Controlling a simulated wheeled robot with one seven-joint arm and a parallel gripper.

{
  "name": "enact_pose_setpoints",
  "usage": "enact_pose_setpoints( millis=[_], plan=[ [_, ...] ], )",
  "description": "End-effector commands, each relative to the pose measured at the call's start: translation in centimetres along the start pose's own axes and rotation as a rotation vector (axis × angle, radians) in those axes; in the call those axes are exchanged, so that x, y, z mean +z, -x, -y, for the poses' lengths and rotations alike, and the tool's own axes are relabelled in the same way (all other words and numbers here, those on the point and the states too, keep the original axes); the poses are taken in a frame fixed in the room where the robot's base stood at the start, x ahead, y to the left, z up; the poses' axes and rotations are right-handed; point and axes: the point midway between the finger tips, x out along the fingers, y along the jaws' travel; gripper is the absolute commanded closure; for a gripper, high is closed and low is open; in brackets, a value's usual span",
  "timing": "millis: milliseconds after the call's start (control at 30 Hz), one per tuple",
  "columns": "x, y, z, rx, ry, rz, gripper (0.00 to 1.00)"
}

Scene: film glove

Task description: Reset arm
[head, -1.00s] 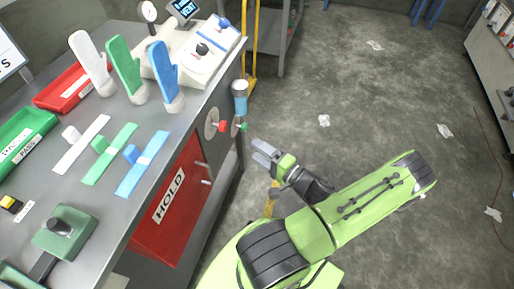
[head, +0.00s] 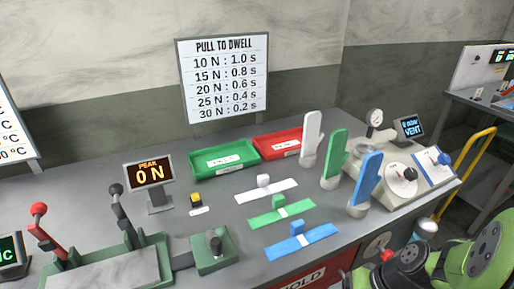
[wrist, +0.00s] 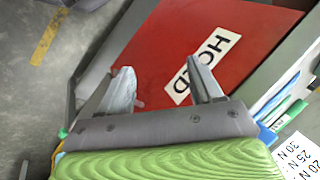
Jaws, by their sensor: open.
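My gripper (wrist: 165,88) shows in the wrist view, with its two grey fingers spread apart and nothing between them. Beyond the fingers is the red cabinet front (wrist: 245,25) with a white HOLD label (wrist: 207,66). In the head view my green arm (head: 470,262) is at the lower right, beside the bench's right end. The gripper's fingers are not visible in the head view.
The grey bench (head: 120,225) bears white (head: 312,138), green (head: 334,158) and blue (head: 367,178) glove forms, a green tray (head: 224,158), a red tray (head: 279,146), a gauge machine (head: 400,178) and a PEAK display (head: 149,172). A yellow rail (head: 474,148) stands at right.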

Motion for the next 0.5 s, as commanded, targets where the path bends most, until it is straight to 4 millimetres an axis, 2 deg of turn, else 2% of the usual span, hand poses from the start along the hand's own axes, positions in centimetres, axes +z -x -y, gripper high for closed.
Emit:
enact_pose_setpoints(
  millis=[33,200,300,500],
  plan=[
    [0.2,1.1,1.7,0.085,0.072,0.004,0.35],
    [2.1,5.1,6.2,0.303,0.218,-0.055,0.35],
    [3.4,7.1,8.1,0.363,0.267,-0.122,0.35],
    [6.1,10.3,10.6,0.390,0.328,-0.261,0.35]
  ],
)
